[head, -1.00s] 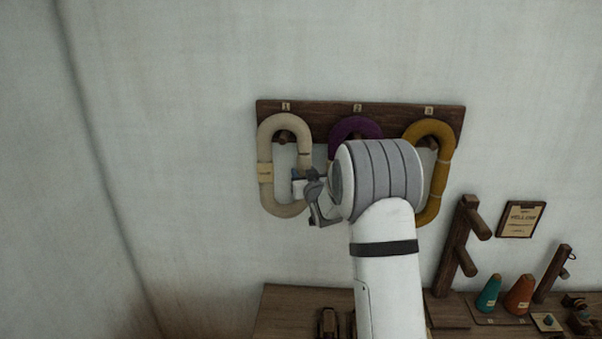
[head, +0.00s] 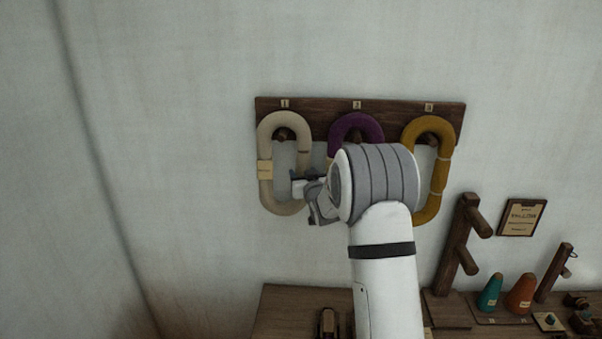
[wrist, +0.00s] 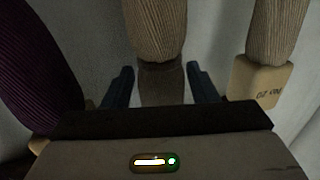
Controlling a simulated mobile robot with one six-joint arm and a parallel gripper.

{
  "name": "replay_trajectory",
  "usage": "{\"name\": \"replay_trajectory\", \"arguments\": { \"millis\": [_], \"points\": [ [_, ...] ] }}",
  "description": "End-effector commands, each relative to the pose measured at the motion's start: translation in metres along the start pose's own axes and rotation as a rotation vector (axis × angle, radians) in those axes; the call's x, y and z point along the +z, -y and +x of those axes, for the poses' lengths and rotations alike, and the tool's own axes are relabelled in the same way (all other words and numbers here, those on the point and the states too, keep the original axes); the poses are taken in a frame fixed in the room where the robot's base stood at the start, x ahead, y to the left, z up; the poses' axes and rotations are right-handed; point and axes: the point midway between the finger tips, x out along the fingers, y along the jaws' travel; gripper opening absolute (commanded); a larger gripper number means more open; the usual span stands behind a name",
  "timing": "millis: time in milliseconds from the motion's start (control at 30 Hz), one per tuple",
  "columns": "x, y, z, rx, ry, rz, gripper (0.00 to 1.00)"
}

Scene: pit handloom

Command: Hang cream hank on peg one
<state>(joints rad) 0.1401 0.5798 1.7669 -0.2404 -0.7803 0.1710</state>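The cream hank (head: 266,145) hangs as an upright loop on peg one (head: 284,134), under the number 1 plate on the wall board. Its pale label is on the left strand in the head view. My gripper (head: 304,180) is at the loop's right strand, low down. In the wrist view, the fingers of my gripper (wrist: 161,86) stand apart on either side of a cream hank strand (wrist: 155,30) with a dark band, with gaps visible on both sides. The label (wrist: 260,82) shows at right there.
The purple hank (head: 355,124) hangs on peg two, partly behind my arm, close beside the gripper. The mustard hank (head: 442,165) hangs on peg three. Below are a wooden bench (head: 285,305), a pegged wooden stand (head: 457,245) and teal and orange cones. The wall left of the board is clear.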

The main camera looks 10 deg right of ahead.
Motion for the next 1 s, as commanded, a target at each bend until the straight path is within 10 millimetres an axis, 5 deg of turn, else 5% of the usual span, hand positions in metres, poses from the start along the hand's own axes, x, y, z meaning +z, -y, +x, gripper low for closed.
{"name": "replay_trajectory", "arguments": {
  "millis": [200,467,1000],
  "points": [
    [-0.004,0.0,0.0,0.0,-0.007,0.0,0.69],
    [-0.004,0.0,-0.003,0.0,-0.008,0.0,0.69],
    [-0.003,-0.001,-0.072,0.001,-0.008,0.0,0.69]
  ]
}}
